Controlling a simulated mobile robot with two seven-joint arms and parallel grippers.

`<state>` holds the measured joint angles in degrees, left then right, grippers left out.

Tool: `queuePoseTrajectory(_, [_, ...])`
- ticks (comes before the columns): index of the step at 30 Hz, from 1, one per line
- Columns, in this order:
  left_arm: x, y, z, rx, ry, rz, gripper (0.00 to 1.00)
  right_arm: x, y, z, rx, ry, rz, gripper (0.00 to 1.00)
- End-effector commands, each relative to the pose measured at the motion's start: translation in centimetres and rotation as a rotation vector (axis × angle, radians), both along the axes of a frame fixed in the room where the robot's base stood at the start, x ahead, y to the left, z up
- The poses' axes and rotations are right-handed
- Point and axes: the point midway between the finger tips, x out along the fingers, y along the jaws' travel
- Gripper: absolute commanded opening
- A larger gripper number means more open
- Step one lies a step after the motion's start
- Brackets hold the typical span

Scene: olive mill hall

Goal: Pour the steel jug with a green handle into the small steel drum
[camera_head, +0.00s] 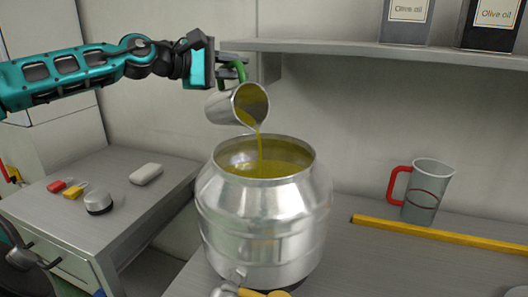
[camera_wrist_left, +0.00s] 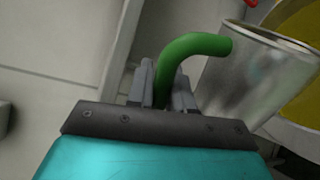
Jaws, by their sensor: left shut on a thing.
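The steel jug (camera_head: 222,107) with a green handle (camera_head: 240,70) is tilted, mouth down and to the right, above the small steel drum (camera_head: 265,225). A thin stream of yellow-green oil (camera_head: 259,150) falls from its lip into the drum's open mouth. Oil stands inside the drum, below the rim. My left gripper (camera_head: 231,68) is shut on the green handle. In the left wrist view its fingers (camera_wrist_left: 163,88) lie on both sides of the handle (camera_wrist_left: 190,52), with the jug (camera_wrist_left: 245,75) to the right. My right gripper is not in view.
A measuring jug with a red handle (camera_head: 425,190) stands right of the drum, behind a yellow strip (camera_head: 440,233). A wall shelf (camera_head: 390,52) with olive oil tins (camera_head: 408,22) is above. A side table (camera_head: 125,205) on the left holds small items.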

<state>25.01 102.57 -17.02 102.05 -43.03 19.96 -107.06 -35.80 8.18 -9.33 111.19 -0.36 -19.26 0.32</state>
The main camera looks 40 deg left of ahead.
Motion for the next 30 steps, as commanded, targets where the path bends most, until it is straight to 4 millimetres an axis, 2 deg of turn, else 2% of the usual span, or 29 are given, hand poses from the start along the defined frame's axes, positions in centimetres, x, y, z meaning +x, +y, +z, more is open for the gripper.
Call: queuePoseTrajectory(30, [-0.4,-1.3,0.0,0.066,-0.021,0.000,0.00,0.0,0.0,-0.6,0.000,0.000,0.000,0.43])
